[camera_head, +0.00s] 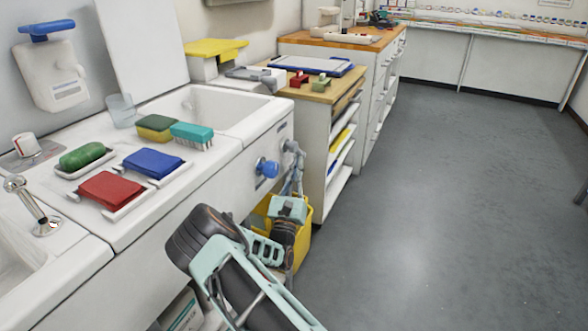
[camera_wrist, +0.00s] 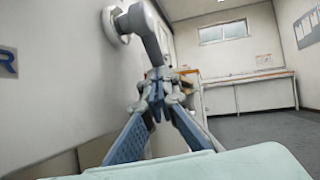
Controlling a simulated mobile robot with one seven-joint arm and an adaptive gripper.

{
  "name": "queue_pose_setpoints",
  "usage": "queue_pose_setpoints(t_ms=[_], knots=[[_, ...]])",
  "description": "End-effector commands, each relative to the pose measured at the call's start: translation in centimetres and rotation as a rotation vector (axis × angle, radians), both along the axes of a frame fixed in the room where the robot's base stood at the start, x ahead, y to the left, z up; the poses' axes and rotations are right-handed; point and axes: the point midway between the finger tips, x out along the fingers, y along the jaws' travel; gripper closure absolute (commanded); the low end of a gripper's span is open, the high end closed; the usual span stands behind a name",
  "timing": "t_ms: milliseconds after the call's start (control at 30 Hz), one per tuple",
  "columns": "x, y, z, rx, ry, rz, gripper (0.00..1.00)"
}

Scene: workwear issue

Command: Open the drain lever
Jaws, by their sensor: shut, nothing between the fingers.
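The drain lever appears to be the grey lever (camera_head: 288,146) at the right end of the white sink unit's front. In the wrist view, its grey arm (camera_wrist: 148,34) comes out of a round mount on the white panel and bends down towards my fingertips. My gripper (camera_head: 297,166) is beside the lever's lower part, pointing up at it. In the wrist view, the blue-grey fingers of my gripper (camera_wrist: 158,88) come together just below the lever's end, with nothing seen held. I cannot tell whether they touch it; the lever's lower end is partly hidden by the fingertips.
A blue knob (camera_head: 266,168) sticks out of the same front, left of the lever. A yellow bin (camera_head: 303,240) stands below, behind my arm. A wood-topped shelf unit (camera_head: 320,92) stands just beyond. The grey floor (camera_head: 430,200) to the right is clear.

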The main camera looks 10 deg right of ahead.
Motion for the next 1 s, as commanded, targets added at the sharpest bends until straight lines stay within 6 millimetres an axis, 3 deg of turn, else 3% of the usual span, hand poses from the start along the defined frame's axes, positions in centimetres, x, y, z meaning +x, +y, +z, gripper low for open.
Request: queue_pose_setpoints(t_ms=[133, 1000], knots=[[0.6, -0.5, 0.1, -0.08, -0.105, 0.002, 1.0], [2.7, -2.0, 2.3, -0.072, -0.098, 0.0, 1.0]])
